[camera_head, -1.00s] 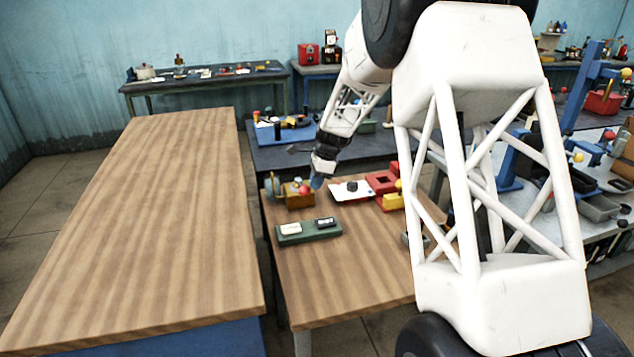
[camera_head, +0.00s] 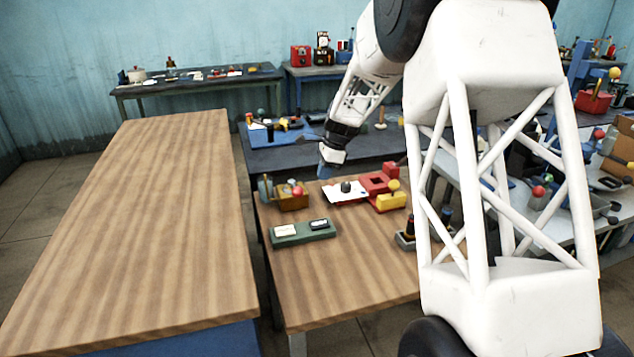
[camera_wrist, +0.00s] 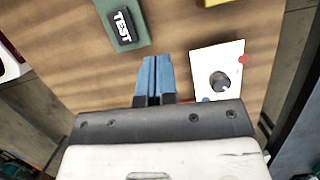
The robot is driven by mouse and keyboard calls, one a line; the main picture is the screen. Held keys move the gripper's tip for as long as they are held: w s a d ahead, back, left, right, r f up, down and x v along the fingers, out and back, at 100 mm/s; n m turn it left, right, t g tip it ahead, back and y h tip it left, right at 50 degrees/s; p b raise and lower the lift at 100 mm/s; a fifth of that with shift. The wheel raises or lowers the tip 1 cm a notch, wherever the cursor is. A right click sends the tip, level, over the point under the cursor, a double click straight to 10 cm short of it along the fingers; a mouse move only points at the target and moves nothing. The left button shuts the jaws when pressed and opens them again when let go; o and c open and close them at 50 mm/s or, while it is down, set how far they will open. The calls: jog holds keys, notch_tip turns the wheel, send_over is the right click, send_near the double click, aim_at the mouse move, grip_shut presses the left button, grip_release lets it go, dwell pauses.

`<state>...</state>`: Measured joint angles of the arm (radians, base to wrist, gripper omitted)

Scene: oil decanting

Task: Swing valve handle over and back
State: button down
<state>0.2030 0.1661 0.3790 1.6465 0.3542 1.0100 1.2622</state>
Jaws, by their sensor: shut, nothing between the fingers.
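A white plate (camera_head: 334,197) with a dark round knob (camera_head: 346,187) lies on the small wooden table. In the wrist view the plate (camera_wrist: 205,58) shows a red dot, a blue dot and the dark knob (camera_wrist: 219,82); I cannot tell for sure that this is the valve handle. My gripper (camera_head: 325,173) has its blue fingers together and empty, above the table behind the plate's left end. In the wrist view the fingertips (camera_wrist: 155,62) are to the left of the plate, apart from the knob.
A brown box with a red ball (camera_head: 292,197) stands left of the plate. A red block (camera_head: 375,183) and yellow block (camera_head: 391,202) stand right. The table's front is clear.

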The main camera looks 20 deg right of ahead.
jog(key=v, duration=0.7)
jog(key=shift+s, duration=0.15)
jog(key=c, duration=1.4)
grip_release()
jog(key=shift+o, duration=1.2)
jog(key=shift+s+a+f, duration=0.1)
jog(key=shift+a+f, duration=0.1)
jog(key=o, duration=0.5)
jog(key=shift+s+a+f+y, duration=0.2)
jog(key=shift+a+f+y, duration=0.3)
jog(key=shift+a+y, duration=0.1)
jog(key=shift+s+a+f+y, duration=0.2)
jog(key=shift+a+f+y, duration=0.3)
jog(key=shift+a, duration=0.05)
jog(key=m+t+y, duration=0.6)
jog(key=t+y, duration=0.2)
jog(key=t, duration=0.1)
send_over(303, 194)
jog(key=s, duration=0.3)
notch_tip(303, 194, down, 6)
jog(key=d+f+m+t+h, duration=0.1)
jog(key=m+t, duration=0.1)
jog(key=s+d+f+m+t+h, duration=0.1)
jog(key=f+m, duration=0.1)
jog(key=s+d+f+m+t+h, duration=0.1)
jog(key=f+m+t, duration=0.1)
jog(key=shift+d+m+t+h, duration=0.1)
jog(key=shift+m+t+h, duration=0.2)
